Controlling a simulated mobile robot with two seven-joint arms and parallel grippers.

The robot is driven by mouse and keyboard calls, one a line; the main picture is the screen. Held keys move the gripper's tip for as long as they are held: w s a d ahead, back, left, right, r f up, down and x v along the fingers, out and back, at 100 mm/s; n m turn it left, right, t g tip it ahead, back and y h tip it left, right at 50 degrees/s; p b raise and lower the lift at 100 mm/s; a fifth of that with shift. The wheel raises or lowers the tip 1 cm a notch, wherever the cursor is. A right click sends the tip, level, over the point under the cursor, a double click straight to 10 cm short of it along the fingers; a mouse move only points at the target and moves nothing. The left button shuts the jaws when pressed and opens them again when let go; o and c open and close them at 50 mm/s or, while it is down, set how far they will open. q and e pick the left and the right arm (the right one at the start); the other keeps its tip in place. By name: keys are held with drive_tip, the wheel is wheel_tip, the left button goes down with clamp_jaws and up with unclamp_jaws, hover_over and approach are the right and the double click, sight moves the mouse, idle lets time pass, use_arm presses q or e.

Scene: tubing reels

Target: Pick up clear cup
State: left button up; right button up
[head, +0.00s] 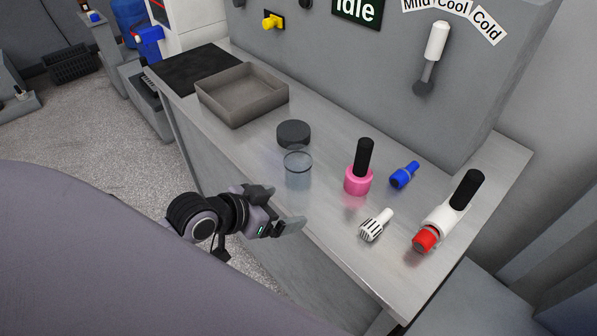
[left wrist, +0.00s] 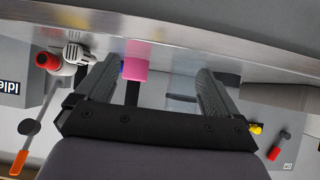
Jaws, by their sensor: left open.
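The clear cup (head: 298,172) stands upright on the grey counter near its front edge, see-through with a thin rim. My left gripper (head: 284,209) is open and empty, at the counter's front edge, just in front of the cup and apart from it. In the left wrist view the two fingers (left wrist: 155,85) are spread wide, with a pink object seen beyond them. My right gripper is not in view.
A dark round disc (head: 293,134) sits just behind the cup. A grey-brown tray (head: 245,112) is further left. To the right are a pink holder with a black handle (head: 358,180), a blue fitting (head: 404,175), a white ribbed fitting (head: 375,225) and a white-and-red tool (head: 436,222).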

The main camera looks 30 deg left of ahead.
sight(307, 155)
use_arm(q)
drive_tip(key=w+a+r+t, duration=0.1)
drive_tip(key=w, duration=0.1)
drive_tip(key=w+a+r+t, duration=0.1)
drive_tip(key=w+r, duration=0.1)
drive_tip(key=w+a+r+t, duration=0.1)
drive_tip(key=w, duration=0.1)
drive_tip(key=shift+w+a+r+h, duration=0.1)
drive_tip(key=shift+w+r+h, duration=0.05)
drive_tip(key=shift+r+h, duration=0.2)
drive_tip(key=shift+x, duration=3.45)
drive_tip(key=shift+w+a+r, duration=0.1)
drive_tip(key=shift+r, duration=0.1)
drive_tip(key=c, duration=1)
